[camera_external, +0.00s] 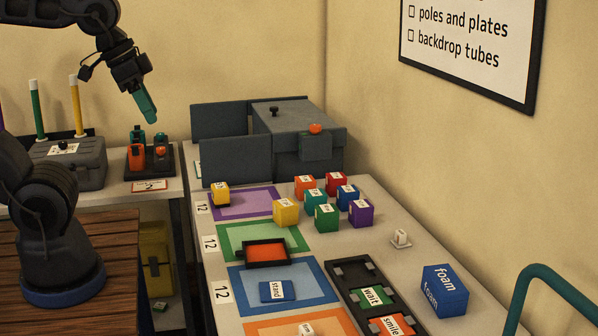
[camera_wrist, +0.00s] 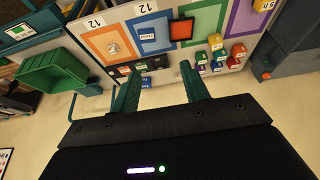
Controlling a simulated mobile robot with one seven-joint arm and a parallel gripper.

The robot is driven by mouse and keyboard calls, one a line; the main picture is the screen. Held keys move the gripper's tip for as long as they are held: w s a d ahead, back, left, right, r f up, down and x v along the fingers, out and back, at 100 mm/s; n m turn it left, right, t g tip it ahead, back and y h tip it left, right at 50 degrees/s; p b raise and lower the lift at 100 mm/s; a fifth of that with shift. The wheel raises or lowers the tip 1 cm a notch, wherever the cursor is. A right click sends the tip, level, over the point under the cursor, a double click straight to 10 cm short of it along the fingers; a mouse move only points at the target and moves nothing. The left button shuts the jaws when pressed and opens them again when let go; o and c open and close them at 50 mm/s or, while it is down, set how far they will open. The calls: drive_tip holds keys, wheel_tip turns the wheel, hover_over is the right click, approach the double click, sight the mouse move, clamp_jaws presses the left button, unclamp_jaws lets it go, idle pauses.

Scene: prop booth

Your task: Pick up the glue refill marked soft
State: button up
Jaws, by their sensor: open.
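My gripper (camera_external: 148,108) is raised in the air at the upper left, pointing down, above and in front of the back table. Its two teal fingers are apart with nothing between them in the wrist view (camera_wrist: 160,88). I cannot read the word "soft" on anything, so I cannot tell which thing is the glue refill. A dark rack (camera_external: 172,173) below the gripper holds small orange and teal items (camera_external: 137,157), with no legible mark. Several small coloured cubes (camera_external: 326,217) with labels stand on the long table; their labels are too small to read.
The long table (camera_external: 440,275) carries coloured mats, an orange tray (camera_external: 266,254), a dark card holder (camera_external: 345,275) and a blue foam box (camera_external: 445,290). A grey cabinet (camera_external: 300,130) stands at its back. A grey toolbox (camera_external: 70,165) is at left. A green bin (camera_wrist: 55,75) shows in the wrist view.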

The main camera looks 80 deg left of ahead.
drive_tip(key=w+r+n, duration=0.2)
drive_tip(key=w+r, duration=0.1)
drive_tip(key=w, duration=0.5)
drive_tip(key=n+g+h, duration=0.3)
drive_tip(key=n+g, duration=0.2)
drive_tip(key=n, duration=1.1)
hover_over(401, 232)
drive_tip(key=a, duration=0.3)
wheel_tip(401, 232, down, 31)
drive_tip(key=x, duration=1)
drive_tip(key=shift+w+f, duration=0.1)
clamp_jaws()
